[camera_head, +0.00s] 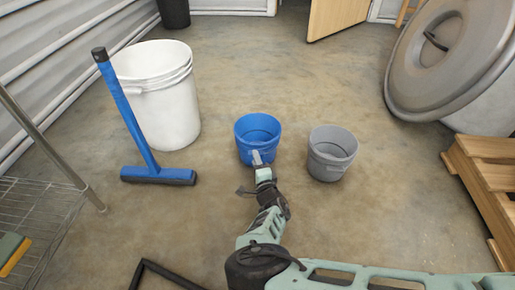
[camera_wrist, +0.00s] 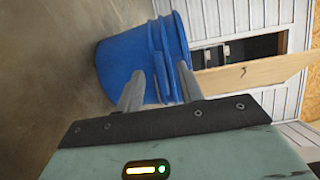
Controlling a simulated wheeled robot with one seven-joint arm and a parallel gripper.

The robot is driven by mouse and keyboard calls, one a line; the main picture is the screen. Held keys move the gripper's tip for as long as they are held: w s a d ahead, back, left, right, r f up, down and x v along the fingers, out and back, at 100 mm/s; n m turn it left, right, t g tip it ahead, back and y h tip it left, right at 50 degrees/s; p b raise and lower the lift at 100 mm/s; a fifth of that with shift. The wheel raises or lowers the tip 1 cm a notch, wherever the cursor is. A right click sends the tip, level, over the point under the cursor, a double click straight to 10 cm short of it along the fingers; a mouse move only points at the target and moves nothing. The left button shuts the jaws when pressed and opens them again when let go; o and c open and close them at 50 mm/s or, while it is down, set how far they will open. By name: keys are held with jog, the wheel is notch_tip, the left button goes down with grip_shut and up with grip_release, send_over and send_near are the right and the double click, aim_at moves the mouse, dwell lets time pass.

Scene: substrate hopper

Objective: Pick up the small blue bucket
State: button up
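The small blue bucket (camera_head: 257,128) stands upright on the concrete floor near the middle of the head view. It looks empty. My gripper (camera_head: 257,157) is at its near side, and its tip overlaps the bucket's front wall in the picture. In the wrist view the bucket (camera_wrist: 122,55) looks turned sideways, with its ridged rim to the right. My gripper (camera_wrist: 160,80) shows two grey fingers spread apart, pointing at the bucket near the rim. I cannot tell whether the fingers touch the bucket.
A grey bucket (camera_head: 331,153) of similar size stands close to the right. A wire rack (camera_head: 45,215) is at the left edge, a wooden pallet (camera_head: 485,180) at the right. Floor behind the buckets is clear.

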jog(key=shift+b+x, duration=0.3)
jog(key=shift+x, duration=0.6)
grip_shut()
jog(key=shift+r, duration=0.1)
